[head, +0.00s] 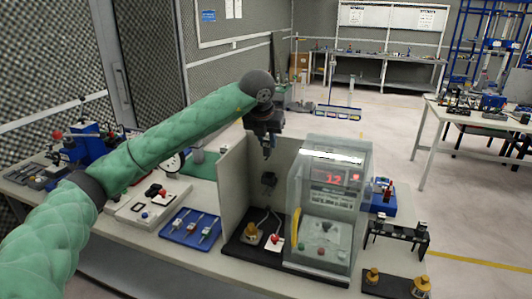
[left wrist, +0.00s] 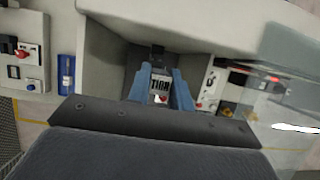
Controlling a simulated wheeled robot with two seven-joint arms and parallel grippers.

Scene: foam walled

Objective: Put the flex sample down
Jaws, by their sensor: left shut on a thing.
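My left gripper (head: 267,152) is at the end of the green padded arm, pointing down over the walled booth (head: 232,190) on the bench. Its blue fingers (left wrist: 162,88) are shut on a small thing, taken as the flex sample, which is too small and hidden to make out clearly. A pale patch with dark lettering and a red spot shows between the fingers in the left wrist view; I cannot tell whether it is held or lies below. Inside the booth is a small dark fixture (head: 268,181) below the gripper. My right gripper is not in view.
A clear-cased machine with a red display (head: 328,178) stands right of the booth. A blue tray (head: 189,229) with several tools lies to its left. A black rack (head: 398,236) stands at right.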

